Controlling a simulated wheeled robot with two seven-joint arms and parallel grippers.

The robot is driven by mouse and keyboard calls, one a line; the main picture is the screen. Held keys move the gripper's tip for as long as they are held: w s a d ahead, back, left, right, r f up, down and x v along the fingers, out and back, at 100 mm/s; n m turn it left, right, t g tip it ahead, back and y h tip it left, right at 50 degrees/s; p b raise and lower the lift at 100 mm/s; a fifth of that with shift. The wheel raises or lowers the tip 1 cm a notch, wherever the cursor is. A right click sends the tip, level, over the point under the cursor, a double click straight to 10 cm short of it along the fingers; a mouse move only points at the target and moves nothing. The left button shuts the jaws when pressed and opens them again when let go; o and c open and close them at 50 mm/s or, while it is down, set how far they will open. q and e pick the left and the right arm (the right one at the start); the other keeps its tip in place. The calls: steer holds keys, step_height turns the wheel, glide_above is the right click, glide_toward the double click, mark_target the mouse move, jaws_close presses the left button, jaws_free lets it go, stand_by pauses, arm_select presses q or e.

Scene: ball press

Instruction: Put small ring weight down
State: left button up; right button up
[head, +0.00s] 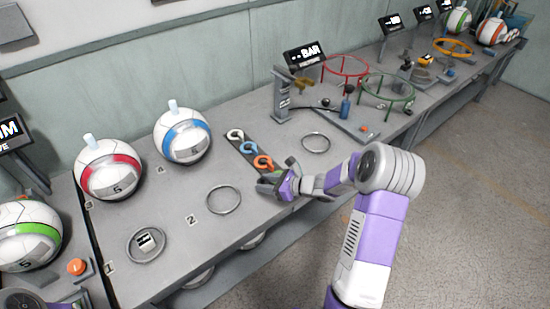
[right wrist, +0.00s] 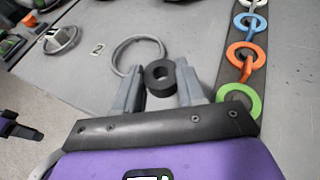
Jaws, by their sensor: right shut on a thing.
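My right gripper (right wrist: 161,90) is shut on a small black ring weight (right wrist: 160,64), held between its fingertips in the right wrist view. In the head view the same gripper (head: 268,185) is over the table at the near end of a dark strip (head: 241,147), and the black ring is hard to make out. White (head: 235,134), blue (head: 249,148) and orange (head: 262,162) rings lie along the strip. A green ring (right wrist: 239,99) is at its near end in the right wrist view. A dark and purple part at the left edge there may be my left gripper; its jaws are unclear.
An empty metal hoop (head: 223,200) lies left of the gripper, another (head: 316,143) to its right. Balls with red (head: 108,170) and blue (head: 182,136) bands stand behind. The BAR display stand (head: 282,95) is at the back. Bare table surrounds the hoops.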

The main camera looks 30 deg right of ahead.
mark_target(267, 203)
step_height(267, 203, down, 9)
steer(key=b, duration=0.2)
steer(key=shift+r+b, duration=0.1)
steer(key=shift+b, duration=0.3)
steer(key=shift+r, duration=0.1)
steer(key=shift+f, duration=0.2)
steer(key=o, duration=1.1)
steer(key=shift+o, duration=0.2)
steer(key=shift+r, duration=0.1)
steer(key=shift+r, duration=0.1)
